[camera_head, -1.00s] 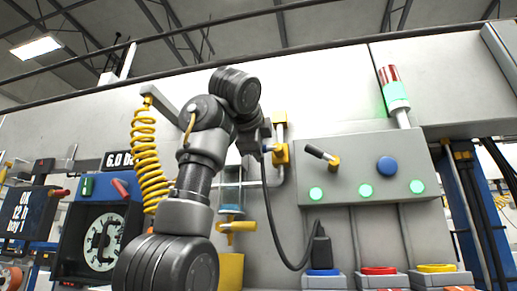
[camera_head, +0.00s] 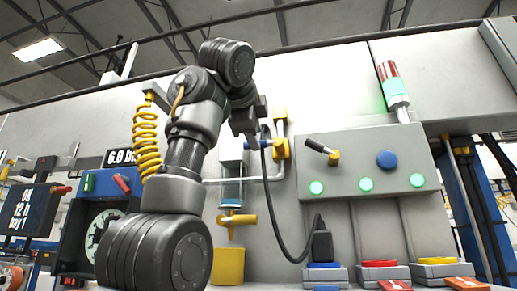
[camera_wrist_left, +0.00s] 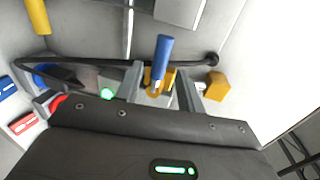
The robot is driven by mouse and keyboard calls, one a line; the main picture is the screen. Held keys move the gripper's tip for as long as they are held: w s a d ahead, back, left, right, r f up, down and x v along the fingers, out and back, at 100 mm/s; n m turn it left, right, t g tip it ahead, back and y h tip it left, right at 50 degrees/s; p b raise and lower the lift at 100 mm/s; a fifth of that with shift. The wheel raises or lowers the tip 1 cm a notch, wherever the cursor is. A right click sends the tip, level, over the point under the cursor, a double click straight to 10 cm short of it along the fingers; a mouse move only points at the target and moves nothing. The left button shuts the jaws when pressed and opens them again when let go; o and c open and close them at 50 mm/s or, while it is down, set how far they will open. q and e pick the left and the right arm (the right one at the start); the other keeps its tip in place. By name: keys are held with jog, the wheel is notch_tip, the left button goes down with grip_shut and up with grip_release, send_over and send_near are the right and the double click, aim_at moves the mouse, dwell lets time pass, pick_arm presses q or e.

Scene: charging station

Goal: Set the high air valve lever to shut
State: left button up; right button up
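The high air valve (camera_head: 282,149) is a yellow body on a grey pipe, at the middle of the head view. Its blue lever (camera_head: 265,143) sticks out to the left there, partly hidden by my gripper. In the left wrist view the blue lever (camera_wrist_left: 161,58) stands between my fingers, with the yellow valve body (camera_wrist_left: 152,77) behind it. My left gripper (camera_head: 259,136) is open beside the valve. In the wrist view its fingers (camera_wrist_left: 160,90) are apart, one on each side of the lever, with gaps visible. My right gripper is not in view.
A lower yellow valve (camera_head: 238,219) sits under the blue-liquid cylinder (camera_head: 232,191). A black cable (camera_head: 273,215) hangs close to the gripper down to a plug (camera_head: 321,243).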

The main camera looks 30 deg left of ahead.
pick_arm(q)
jog(key=b+v, duration=0.1)
jog(key=v, duration=0.5)
dwell(0.3)
